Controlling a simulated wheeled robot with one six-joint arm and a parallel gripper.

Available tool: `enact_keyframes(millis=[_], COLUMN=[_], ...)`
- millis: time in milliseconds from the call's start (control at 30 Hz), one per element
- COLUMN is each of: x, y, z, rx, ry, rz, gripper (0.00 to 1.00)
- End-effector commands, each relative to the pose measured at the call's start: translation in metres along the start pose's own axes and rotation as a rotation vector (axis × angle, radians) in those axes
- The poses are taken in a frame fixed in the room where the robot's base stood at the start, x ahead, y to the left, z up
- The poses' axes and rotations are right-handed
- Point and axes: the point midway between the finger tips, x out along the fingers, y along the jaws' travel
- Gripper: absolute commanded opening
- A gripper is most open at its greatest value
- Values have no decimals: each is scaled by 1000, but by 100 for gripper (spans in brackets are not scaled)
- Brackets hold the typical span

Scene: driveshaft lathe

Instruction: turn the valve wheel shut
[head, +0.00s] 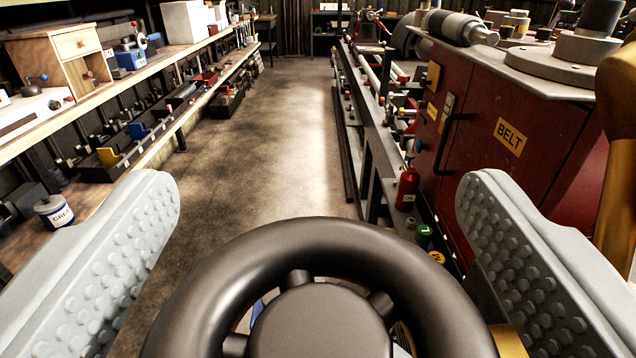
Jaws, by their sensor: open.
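The valve wheel (318,241) is a thick dark grey ring at the bottom centre of the head view. It has short spokes and a round hub (320,325). Its lower part is cut off by the frame edge. My gripper (318,225) is open, with one pale grey studded finger on the left and one on the right. The wheel lies between the two fingers, with a gap visible on each side near the fingertips. Whether the fingers touch the wheel lower down cannot be seen.
A red cabinet marked BELT (509,137) stands close on the right, with a red bottle (407,188) below it. A long workbench (150,75) with parts bins runs along the left. The concrete floor (265,130) between them is clear.

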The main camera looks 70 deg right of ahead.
Motion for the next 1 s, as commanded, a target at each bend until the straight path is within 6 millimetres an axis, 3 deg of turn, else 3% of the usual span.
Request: enact_keyframes(millis=[200, 433, 733, 1000], x=[0, 0, 0, 0], y=[0, 0, 0, 1], z=[0, 0, 0, 0], rx=[0, 0, 0, 1], ry=[0, 0, 0, 0], rz=[0, 0, 30, 180], gripper=[82, 39, 38, 37])
